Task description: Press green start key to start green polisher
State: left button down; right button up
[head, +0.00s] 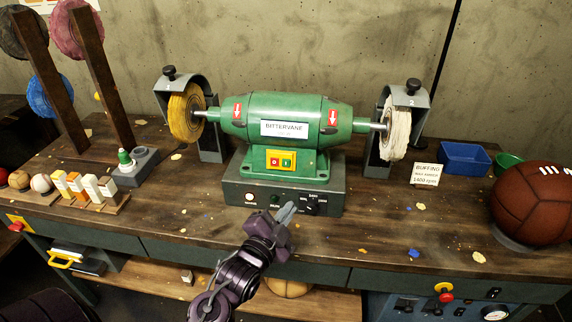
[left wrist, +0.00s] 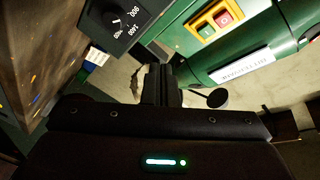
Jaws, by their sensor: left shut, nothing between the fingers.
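The green polisher (head: 262,108) stands at the middle of the bench, with a yellow wheel (head: 186,112) on its left and a white wheel (head: 397,130) on its right. A yellow switch plate on its foot carries a red key (head: 274,162) and a green start key (head: 288,162); the green key also shows in the left wrist view (left wrist: 205,31), beside the red one (left wrist: 224,18). My left gripper (head: 288,212) is shut and empty in front of the grey base box, below the keys and apart from them. Its fingers (left wrist: 161,84) show in the wrist view. My right gripper is not in view.
A dial (head: 311,208) on the base box is close right of my fingertips. A brown leather ball (head: 537,203) sits at the right, near a blue bin (head: 464,158) and a sign (head: 426,175). Coloured blocks (head: 91,187) stand at the left. The front bench top is mostly clear, with scraps.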

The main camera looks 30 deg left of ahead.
aim_at(286, 163)
pick_arm(q)
notch_tip(286, 163, up, 6)
jog(key=s+a+m+t, duration=0.1)
jog(key=a+m+t, duration=0.1)
jog(key=m+t, duration=0.2)
jog(key=shift+a+t, duration=0.3)
jog(key=shift+t, duration=0.6)
jog(key=shift+w+f, duration=0.1)
jog(key=shift+f, duration=0.05)
jog(key=shift+w+a+f+b, duration=0.3)
jog(key=shift+w+a+b, duration=0.35)
jog(key=shift+w, duration=0.7)
jog(key=shift+w+a+f+b, duration=0.35)
jog(key=shift+w+b, duration=0.45)
jog(key=shift+w, duration=0.5)
jog(key=shift+w+a+f+b, duration=0.4)
jog(key=shift+w+b, duration=0.35)
jog(key=shift+w, duration=0.6)
jog(key=shift+a+r, duration=0.1)
jog(key=shift+w+a, duration=0.1)
jog(key=shift+w, duration=0.25)
